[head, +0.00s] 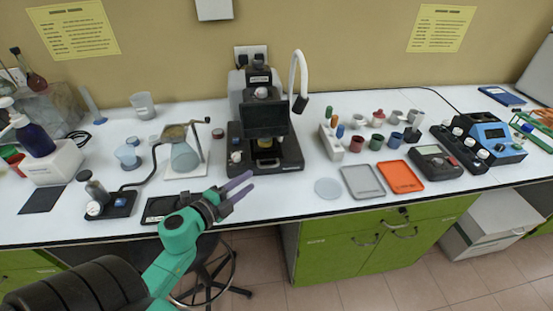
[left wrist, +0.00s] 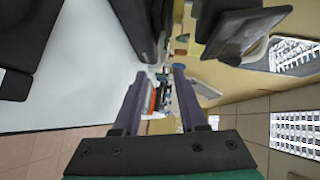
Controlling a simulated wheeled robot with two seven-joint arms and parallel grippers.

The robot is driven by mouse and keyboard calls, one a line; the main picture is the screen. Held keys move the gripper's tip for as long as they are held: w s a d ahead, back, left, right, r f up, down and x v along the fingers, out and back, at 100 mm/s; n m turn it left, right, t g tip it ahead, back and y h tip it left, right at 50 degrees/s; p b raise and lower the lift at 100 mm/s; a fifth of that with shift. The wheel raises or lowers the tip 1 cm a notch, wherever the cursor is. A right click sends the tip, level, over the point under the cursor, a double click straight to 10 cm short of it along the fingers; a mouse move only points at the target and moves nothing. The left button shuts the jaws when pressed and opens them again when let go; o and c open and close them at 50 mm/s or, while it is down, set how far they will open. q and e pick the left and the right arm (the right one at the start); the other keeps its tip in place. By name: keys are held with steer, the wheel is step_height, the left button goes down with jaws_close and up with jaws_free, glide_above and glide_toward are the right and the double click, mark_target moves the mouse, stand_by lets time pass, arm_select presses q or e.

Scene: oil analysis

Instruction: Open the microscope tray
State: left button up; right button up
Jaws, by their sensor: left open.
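The microscope (head: 235,102) is a black and grey instrument with a dark screen (head: 266,118), standing at the back middle of the bench in the head view. Its black base (head: 290,152) has a stage area with a small yellowish part (head: 267,158) under the screen. I cannot make out a separate tray or whether it is open. My left gripper (head: 250,180) is open and empty, in front of the base and slightly to its left, with purple fingers pointing right. Its spread fingers also show in the left wrist view (left wrist: 158,75), beside dark instrument parts. My right gripper is not in view.
A glass flask (head: 185,158) on a stand is left of the microscope. A tall white curved arm (head: 303,70) rises at its right. A grey tray (head: 362,182), an orange tray (head: 400,177) and several small jars lie farther right.

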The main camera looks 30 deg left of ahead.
mark_target(270, 166)
arm_select(q)
steer(key=shift+w+d+r+p, duration=0.1)
steer(key=shift+w+r+p, duration=0.1)
steer(key=shift+w, duration=0.45)
steer(key=shift+w+d+r+p, duration=0.1)
steer(key=shift+w+p, duration=0.1)
steer(key=shift+w, duration=0.4)
steer(key=x, duration=0.3)
steer(key=shift+d+f, duration=0.1)
steer(key=x, duration=0.5)
steer(key=shift+w+f, duration=0.2)
steer(key=shift+f, duration=0.2)
steer(key=shift+s+r, duration=0.15)
steer(key=c, duration=0.4)
jaws_close()
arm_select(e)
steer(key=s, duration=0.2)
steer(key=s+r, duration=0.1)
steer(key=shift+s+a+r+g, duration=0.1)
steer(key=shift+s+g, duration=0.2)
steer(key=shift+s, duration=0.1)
arm_select(q)
steer(key=shift+s+d+f, duration=0.1)
steer(key=shift+f, duration=0.15)
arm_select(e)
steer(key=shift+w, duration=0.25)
